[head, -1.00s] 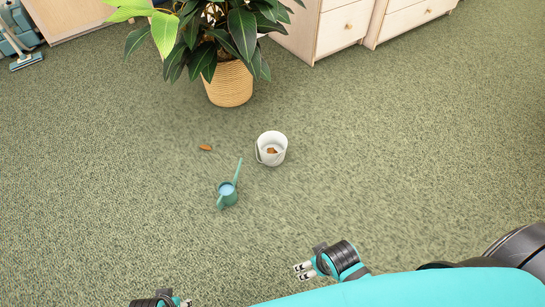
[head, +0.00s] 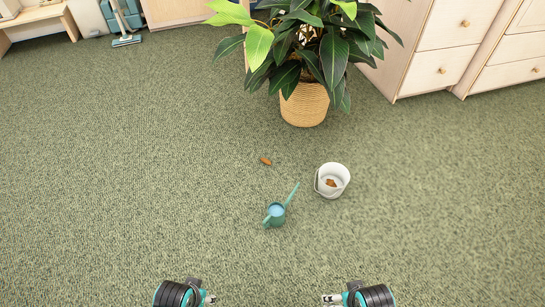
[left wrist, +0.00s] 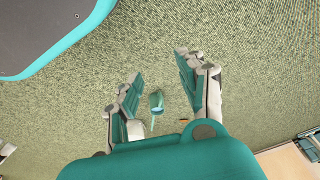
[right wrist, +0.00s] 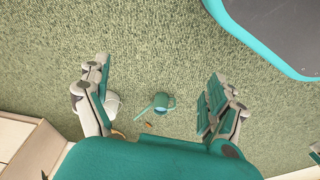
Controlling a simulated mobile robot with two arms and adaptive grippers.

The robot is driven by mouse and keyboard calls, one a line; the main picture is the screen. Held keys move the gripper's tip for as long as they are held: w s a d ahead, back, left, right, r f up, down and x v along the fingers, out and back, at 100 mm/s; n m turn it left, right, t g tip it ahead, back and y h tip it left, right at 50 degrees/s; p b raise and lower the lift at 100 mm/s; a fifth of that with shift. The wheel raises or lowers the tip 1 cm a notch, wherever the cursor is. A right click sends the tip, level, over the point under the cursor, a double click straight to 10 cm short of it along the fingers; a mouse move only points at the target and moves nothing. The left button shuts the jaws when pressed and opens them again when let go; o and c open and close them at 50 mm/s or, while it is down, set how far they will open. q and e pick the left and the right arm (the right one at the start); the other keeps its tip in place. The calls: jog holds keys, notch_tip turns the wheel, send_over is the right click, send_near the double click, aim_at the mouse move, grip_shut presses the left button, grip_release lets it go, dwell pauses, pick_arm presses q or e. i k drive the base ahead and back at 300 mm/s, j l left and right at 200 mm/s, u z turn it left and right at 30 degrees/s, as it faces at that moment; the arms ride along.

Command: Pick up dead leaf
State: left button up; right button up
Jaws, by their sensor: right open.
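A small brown dead leaf (head: 265,161) lies on the green carpet, left of a white bucket (head: 333,179) and above a teal watering can (head: 277,211). Another brown leaf (head: 331,183) lies inside the bucket. The loose leaf also shows in the left wrist view (left wrist: 184,121) and the right wrist view (right wrist: 149,124). My left gripper (head: 211,298) and right gripper (head: 328,298) are at the bottom of the head view, well short of the leaf. Both are open, with empty space between the fingers.
A potted plant (head: 305,105) in a woven basket stands behind the leaf and bucket. Pale wooden drawers (head: 440,60) are at the back right, and a teal vacuum cleaner (head: 125,25) is at the back left. The carpet left and right is clear.

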aim_at(266, 161)
jog(key=i+u, duration=0.15)
jog(key=i, duration=0.7)
jog(key=l, duration=0.1)
